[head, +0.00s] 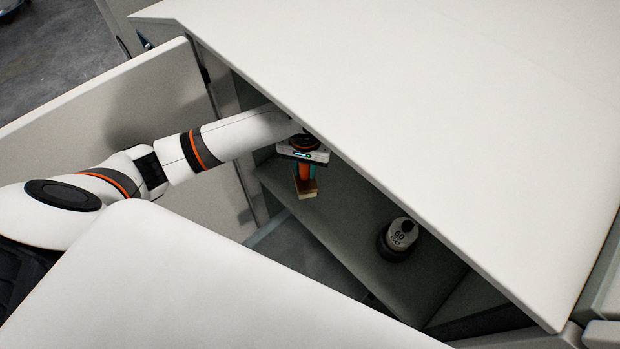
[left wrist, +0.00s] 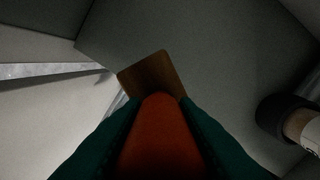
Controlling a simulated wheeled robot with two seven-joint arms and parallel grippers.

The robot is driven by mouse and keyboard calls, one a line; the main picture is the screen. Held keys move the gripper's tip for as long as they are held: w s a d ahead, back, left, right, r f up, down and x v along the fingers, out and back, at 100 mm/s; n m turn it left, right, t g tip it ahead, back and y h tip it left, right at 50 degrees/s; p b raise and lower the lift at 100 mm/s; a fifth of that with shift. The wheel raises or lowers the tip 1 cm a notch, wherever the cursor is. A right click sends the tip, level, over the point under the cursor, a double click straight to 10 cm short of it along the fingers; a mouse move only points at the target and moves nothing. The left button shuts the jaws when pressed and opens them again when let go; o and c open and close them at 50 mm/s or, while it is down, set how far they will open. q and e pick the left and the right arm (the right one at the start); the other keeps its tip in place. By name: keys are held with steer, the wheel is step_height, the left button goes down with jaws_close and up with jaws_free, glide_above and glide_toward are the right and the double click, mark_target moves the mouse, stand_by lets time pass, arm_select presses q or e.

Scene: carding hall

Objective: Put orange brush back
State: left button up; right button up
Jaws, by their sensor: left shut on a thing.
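My left gripper (head: 305,172) reaches into an open cabinet under a white top. It is shut on the orange brush (head: 304,187), which has a tan block at its lower end. In the left wrist view the brush's orange handle (left wrist: 160,135) lies between the two dark green fingers (left wrist: 160,140), with its brown block (left wrist: 153,74) beyond them. The brush appears held above the cabinet's grey shelf (head: 345,235); whether it touches the shelf I cannot tell. My right gripper is not in view.
White cabinet doors (head: 120,110) stand open around my arm. The white top (head: 420,110) overhangs the shelf.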

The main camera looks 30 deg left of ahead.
arm_select(q)
steer(key=w+a+n, duration=0.1)
steer(key=w+a, duration=0.1)
steer(key=w, duration=0.3)
step_height(320, 180, down, 9)
steer(key=shift+d+f+b, duration=0.1)
steer(key=shift+b, duration=0.45)
steer(key=o, duration=1)
step_height(320, 180, up, 12)
steer(key=shift+r+p, duration=0.1)
steer(key=shift+p, duration=0.55)
